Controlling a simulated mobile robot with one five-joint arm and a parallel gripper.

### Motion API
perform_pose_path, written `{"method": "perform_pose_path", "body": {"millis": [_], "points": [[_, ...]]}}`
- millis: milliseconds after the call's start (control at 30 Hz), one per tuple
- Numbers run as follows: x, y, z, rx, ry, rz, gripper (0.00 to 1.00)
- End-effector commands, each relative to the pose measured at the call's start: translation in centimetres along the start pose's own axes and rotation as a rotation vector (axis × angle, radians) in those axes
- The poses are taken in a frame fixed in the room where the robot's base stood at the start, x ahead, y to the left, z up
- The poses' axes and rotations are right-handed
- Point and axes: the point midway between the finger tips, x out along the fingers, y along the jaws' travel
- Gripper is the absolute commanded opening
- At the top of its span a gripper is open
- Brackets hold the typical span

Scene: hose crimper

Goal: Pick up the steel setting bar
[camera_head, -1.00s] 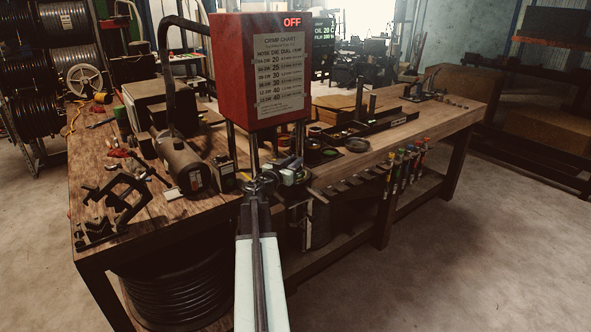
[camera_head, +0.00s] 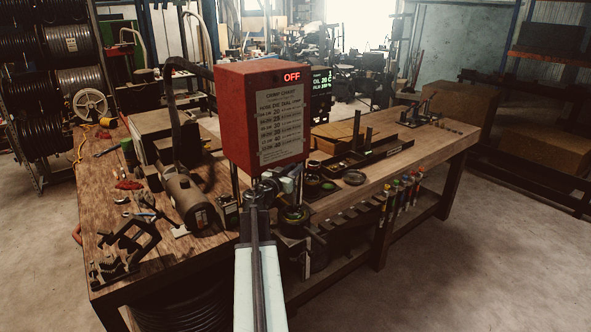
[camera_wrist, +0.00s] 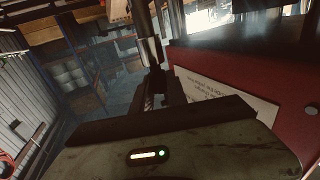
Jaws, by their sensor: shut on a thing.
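A shiny steel bar (camera_wrist: 149,42), which I take to be the setting bar, stands out from between the dark fingers of my gripper (camera_wrist: 154,82) in the wrist view. The fingers are shut on its lower end. The bar cannot be made out there.
The red housing (camera_wrist: 235,75) is close at the right in the wrist view. The wooden bench (camera_head: 420,150) carries a motor cylinder (camera_head: 187,202), a black clamp frame (camera_head: 128,240) and a dark tray (camera_head: 375,148). Colored-handled tools (camera_head: 402,192) hang at its front edge.

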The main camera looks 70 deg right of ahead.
Motion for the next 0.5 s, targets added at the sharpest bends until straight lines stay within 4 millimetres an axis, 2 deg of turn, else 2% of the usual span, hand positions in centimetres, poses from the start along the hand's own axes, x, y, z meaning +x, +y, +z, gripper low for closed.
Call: {"method": "perform_pose_path", "body": {"millis": [33,500], "points": [[0.0,0.0,-2.1,-0.001,0.001,0.0,0.0],[0.0,0.0,-10.8,-0.001,0.001,0.0,0.0]]}}
